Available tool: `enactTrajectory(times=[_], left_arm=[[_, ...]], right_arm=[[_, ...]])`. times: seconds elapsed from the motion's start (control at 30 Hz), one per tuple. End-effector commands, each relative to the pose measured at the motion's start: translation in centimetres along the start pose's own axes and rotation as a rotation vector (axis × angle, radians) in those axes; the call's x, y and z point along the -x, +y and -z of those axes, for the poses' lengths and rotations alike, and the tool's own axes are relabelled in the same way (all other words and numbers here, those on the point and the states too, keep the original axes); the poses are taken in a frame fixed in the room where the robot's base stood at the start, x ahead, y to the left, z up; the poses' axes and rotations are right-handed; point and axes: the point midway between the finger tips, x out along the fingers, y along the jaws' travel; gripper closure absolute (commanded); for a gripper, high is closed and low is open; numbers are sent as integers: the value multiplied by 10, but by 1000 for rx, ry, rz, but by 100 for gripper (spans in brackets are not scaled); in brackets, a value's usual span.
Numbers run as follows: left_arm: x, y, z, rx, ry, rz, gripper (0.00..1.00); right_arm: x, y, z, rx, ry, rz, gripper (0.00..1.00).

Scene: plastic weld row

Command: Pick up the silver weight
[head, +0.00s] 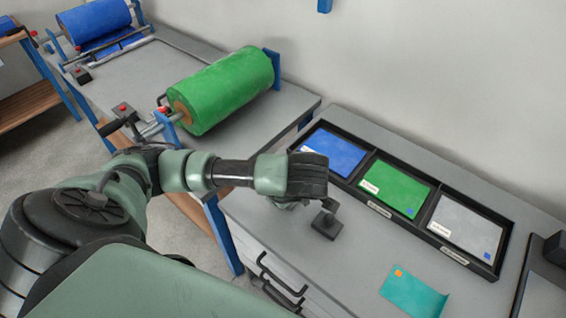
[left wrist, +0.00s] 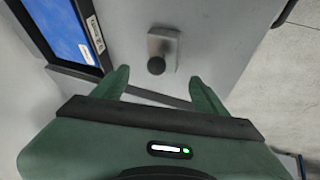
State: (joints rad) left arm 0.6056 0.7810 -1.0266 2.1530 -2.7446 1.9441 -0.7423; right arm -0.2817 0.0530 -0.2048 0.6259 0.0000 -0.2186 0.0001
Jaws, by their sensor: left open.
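The silver weight (head: 326,225) is a small grey block with a dark knob, standing on the grey table. In the left wrist view the weight (left wrist: 165,45) shows just beyond the fingertips, in line with the gap between them. My left gripper (head: 287,204) is at the left of the weight in the head view, partly hidden by my own wrist. In the left wrist view my left gripper (left wrist: 159,77) is open, with nothing between its fingers. I cannot tell its exact height above the table. My right gripper is not in view.
A black tray (head: 402,218) behind the weight holds blue, green and grey sheets in three compartments. A teal sheet (head: 414,291) lies at the front right. A green roll (head: 222,90) is on the bench at the left. Drawer handles (head: 282,277) line the table's front.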

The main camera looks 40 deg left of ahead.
Motion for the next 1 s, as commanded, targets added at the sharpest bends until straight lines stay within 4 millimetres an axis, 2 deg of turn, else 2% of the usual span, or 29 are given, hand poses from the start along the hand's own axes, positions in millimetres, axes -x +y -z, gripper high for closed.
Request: enactTrajectory(times=[0.1, 0.27, 0.43, 0.7, 0.97, 1.0], left_arm=[[-13, -2, 0, 0, 1, 4, 27], [-36, -4, -2, 1, 0, 6, 27], [-56, -3, -4, 1, -2, 1, 27], [-59, -3, -4, 0, -4, -1, 27], [-59, -3, -4, 0, -4, -1, 100], [-59, -3, -4, 0, -4, -1, 100]], right_arm=[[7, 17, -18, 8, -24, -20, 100], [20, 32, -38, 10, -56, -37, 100], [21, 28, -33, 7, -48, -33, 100], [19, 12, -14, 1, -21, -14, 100], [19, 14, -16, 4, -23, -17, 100], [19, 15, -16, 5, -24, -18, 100]])
